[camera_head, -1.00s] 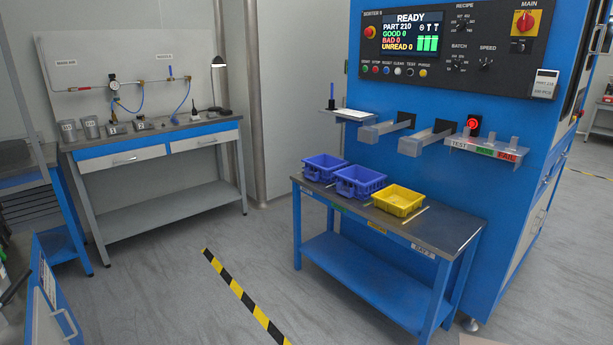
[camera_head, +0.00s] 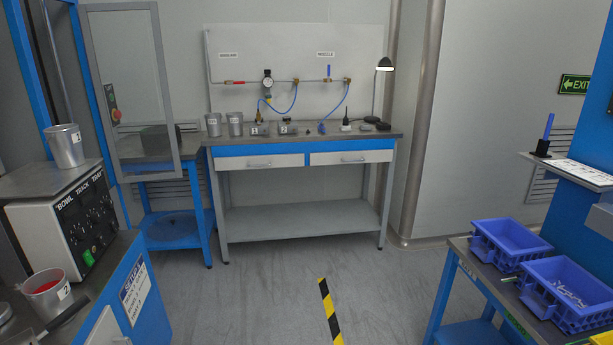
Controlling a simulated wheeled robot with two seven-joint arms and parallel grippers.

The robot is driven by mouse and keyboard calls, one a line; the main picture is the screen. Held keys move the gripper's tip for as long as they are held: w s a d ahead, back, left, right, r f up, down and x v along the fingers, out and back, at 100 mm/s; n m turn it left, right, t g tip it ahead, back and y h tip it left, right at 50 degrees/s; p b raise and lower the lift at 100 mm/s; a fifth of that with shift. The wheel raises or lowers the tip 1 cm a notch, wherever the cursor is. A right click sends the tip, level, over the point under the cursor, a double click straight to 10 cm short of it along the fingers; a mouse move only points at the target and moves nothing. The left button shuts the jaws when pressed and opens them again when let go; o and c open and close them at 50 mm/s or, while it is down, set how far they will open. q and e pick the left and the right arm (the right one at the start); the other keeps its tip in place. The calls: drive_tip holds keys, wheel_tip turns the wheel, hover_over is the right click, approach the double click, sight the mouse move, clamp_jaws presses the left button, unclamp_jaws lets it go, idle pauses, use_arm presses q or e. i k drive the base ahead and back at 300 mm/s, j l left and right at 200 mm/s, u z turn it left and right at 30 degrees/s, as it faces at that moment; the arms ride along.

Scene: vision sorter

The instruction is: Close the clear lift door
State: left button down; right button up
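A clear door panel in a grey frame (camera_head: 167,90) stands upright at the left of the head view. It looks swung out from the blue frame (camera_head: 75,90) at the far left edge. The back wall and part of the blue stand behind show through or beside it. What I take for the lift itself is mostly cut off by the left edge. Neither of my grippers is in view.
A control box (camera_head: 70,235) and metal cups (camera_head: 64,146) are at the left on a blue cabinet. A workbench (camera_head: 300,212) stands at the back. Blue bins (camera_head: 510,240) sit on a table at the right. The floor between is clear, with a striped tape (camera_head: 328,310).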

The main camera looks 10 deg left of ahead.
sight(83, 9)
drive_tip(key=i+j+u, duration=0.2)
drive_tip(key=i+u, duration=0.15)
drive_tip(key=i, duration=0.7)
drive_tip(key=i+l+u, duration=0.1)
drive_tip(key=i+u, duration=0.3)
drive_tip(key=i, duration=0.7)
